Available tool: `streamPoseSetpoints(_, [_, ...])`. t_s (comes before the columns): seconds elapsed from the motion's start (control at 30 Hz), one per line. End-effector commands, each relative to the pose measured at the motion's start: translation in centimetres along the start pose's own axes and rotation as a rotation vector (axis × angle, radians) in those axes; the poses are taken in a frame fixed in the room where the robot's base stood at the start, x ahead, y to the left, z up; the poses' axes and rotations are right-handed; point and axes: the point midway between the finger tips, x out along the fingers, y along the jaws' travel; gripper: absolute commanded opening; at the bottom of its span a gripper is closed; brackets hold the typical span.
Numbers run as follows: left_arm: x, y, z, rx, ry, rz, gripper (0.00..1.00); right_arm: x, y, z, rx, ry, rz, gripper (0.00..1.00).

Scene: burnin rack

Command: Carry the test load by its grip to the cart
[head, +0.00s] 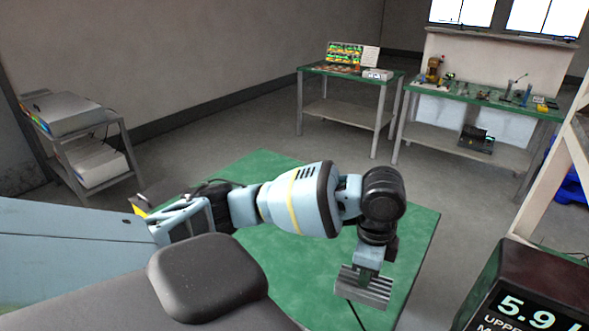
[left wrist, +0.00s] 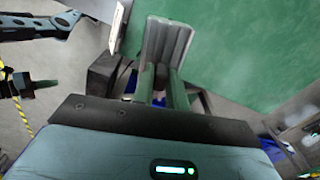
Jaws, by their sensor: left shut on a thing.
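The test load looks like a grey finned metal block (head: 363,290). It hangs under my left gripper (head: 367,268), over the green surface. In the left wrist view, the ribbed block (left wrist: 165,42) sits at the ends of the green fingers of the left gripper (left wrist: 162,72), which are shut on it. Its grip is hidden between the fingers. A thin dark cable shows just below the block in the head view. A grey two-shelf stand (head: 118,118) at the far left may be the cart; I cannot tell. My right gripper is not in view.
A large green surface (head: 270,165) spreads below the arm. A dark box with a lit display (head: 525,300) stands at the lower right. Benches with green tops (head: 312,70) (head: 545,112) stand at the back. Grey floor between them is clear.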

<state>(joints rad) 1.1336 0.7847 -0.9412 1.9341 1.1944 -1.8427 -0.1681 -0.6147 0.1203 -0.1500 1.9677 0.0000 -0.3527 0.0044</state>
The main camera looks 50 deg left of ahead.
Motion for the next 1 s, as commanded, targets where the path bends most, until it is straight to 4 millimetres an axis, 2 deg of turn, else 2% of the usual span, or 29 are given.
streamPoseSetpoints(0.8, [1.1,-6.1,1.8,1.329,0.001,0.004,0.00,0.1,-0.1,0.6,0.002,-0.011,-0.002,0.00])
streamPoseSetpoints(1.0, [1.3,-7.2,2.3,1.603,0.003,0.007,0.00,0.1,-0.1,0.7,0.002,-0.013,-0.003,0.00])
